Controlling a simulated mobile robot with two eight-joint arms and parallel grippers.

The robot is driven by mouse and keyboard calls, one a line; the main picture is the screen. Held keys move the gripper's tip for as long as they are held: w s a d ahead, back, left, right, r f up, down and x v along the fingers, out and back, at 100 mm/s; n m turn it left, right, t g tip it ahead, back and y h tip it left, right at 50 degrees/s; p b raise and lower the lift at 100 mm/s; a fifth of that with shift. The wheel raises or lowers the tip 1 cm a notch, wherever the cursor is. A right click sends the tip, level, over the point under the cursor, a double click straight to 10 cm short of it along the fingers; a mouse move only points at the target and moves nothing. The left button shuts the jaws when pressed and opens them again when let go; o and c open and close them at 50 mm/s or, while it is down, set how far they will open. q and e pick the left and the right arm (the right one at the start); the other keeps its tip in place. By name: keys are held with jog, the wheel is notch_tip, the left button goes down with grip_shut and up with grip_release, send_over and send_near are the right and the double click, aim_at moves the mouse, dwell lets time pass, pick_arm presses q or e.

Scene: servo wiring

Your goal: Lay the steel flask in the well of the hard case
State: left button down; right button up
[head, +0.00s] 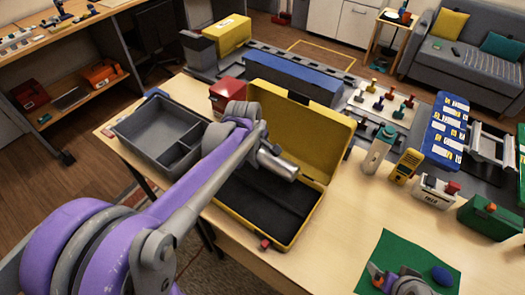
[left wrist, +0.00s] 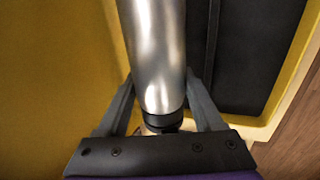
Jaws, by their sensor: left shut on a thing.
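The steel flask (head: 278,163) is a shiny cylinder, held tilted above the open yellow hard case (head: 318,145). My left gripper (head: 258,146) is shut on it; the arm partly hides the grip in the head view. In the left wrist view the flask (left wrist: 155,50) runs up from between the fingers of my left gripper (left wrist: 162,100), with a dark collar at its near end. The case's black well (head: 262,212) lies below the flask and looks empty where it shows.
A grey divided tray (head: 140,130) stands left of the case, and a red box (head: 227,92) behind it. A blue block (head: 290,78) lies behind the raised lid. A yellow meter (head: 405,165) and a green mat (head: 395,252) are to the right. Bare table lies right of the case.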

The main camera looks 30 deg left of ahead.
pick_arm(q)
jog(key=shift+w+f+b, duration=0.15)
jog(key=shift+f+b, duration=1.45)
jog(key=shift+f, duration=1.65)
pick_arm(e)
jog(key=shift+s+f, duration=0.25)
jog(key=shift+f, duration=0.55)
jog(key=shift+s+f, duration=0.3)
jog(key=shift+f, duration=0.5)
jog(key=shift+s+f, duration=0.25)
jog(key=shift+f, duration=0.55)
